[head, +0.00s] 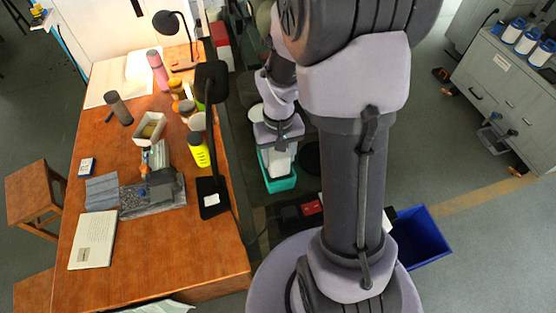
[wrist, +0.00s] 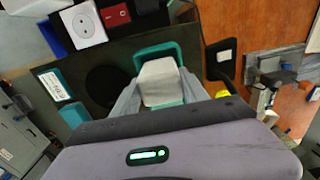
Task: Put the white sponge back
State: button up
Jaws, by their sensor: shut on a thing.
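The white sponge (wrist: 160,83) sits between the two fingers of my gripper (wrist: 160,90) in the wrist view. My gripper is shut on it. A teal container (wrist: 155,49) shows behind and around the sponge, with its rim beyond the fingertips. In the head view my gripper (head: 281,152) points down over the teal container (head: 283,185), to the right of the wooden table. I cannot tell whether the sponge touches the container or hangs above it.
The wooden table (head: 150,270) at left carries a black lamp (head: 213,197), a yellow bottle (head: 199,154) and several other items. A dark round thing (wrist: 103,86) lies beside the container. A blue bin (head: 421,238) stands at right. A red item (wrist: 115,14) is near the container.

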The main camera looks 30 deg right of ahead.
jog(key=shift+f, duration=0.7)
jog(key=shift+f, duration=0.2)
jog(key=o, duration=1.3)
